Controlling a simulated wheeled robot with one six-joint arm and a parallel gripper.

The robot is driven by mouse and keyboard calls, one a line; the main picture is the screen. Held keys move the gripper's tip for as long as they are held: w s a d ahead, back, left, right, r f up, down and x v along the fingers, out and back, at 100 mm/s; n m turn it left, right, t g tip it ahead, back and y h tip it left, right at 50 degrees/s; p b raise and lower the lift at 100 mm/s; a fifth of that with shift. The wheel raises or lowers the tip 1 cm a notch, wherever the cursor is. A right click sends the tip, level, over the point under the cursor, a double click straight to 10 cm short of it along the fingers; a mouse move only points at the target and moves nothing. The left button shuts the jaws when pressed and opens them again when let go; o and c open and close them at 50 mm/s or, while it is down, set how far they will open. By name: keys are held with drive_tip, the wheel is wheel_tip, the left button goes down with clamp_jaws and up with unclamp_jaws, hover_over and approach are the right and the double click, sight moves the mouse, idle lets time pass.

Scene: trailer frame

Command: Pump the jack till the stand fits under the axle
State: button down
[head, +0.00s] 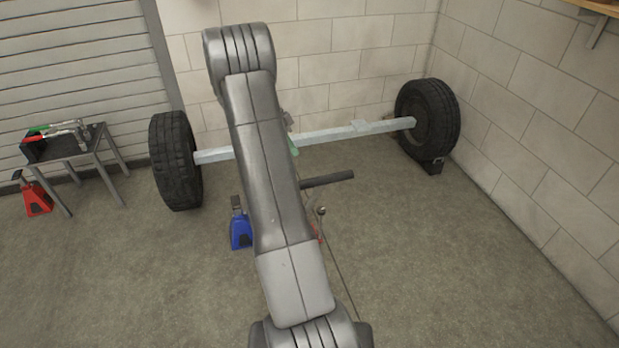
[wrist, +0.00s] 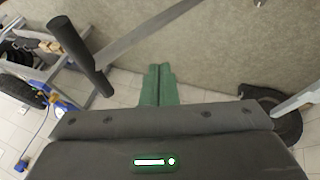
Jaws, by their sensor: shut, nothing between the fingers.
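The pale axle beam (head: 340,133) runs between two black tyres in the head view; my arm hides part of it. A blue stand (head: 241,232) is on the floor below the axle, left of my arm. The jack is mostly hidden behind my arm; a red bit (head: 317,232) shows at the arm's right edge. A dark bar (head: 328,180), apparently the jack handle, sticks out right of the arm. A dark cylindrical grip also shows in the wrist view (wrist: 78,52). My gripper (wrist: 160,70) has its green fingers together, empty, right of that grip and apart from it.
The left tyre (head: 175,160) and right tyre (head: 428,118) flank the axle, with a dark chock (head: 433,166) at the right one. A small table (head: 75,147) with tools and a red stand (head: 36,197) are at left. The floor in front is clear.

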drive_tip(key=s+d+f+p, duration=0.1)
drive_tip(key=s+d+f, duration=0.3)
drive_tip(key=f, duration=0.4)
drive_tip(key=shift+s+d+f, duration=0.2)
drive_tip(key=shift+d+f, duration=0.05)
drive_tip(key=shift+d, duration=0.5)
drive_tip(key=shift+f, duration=0.1)
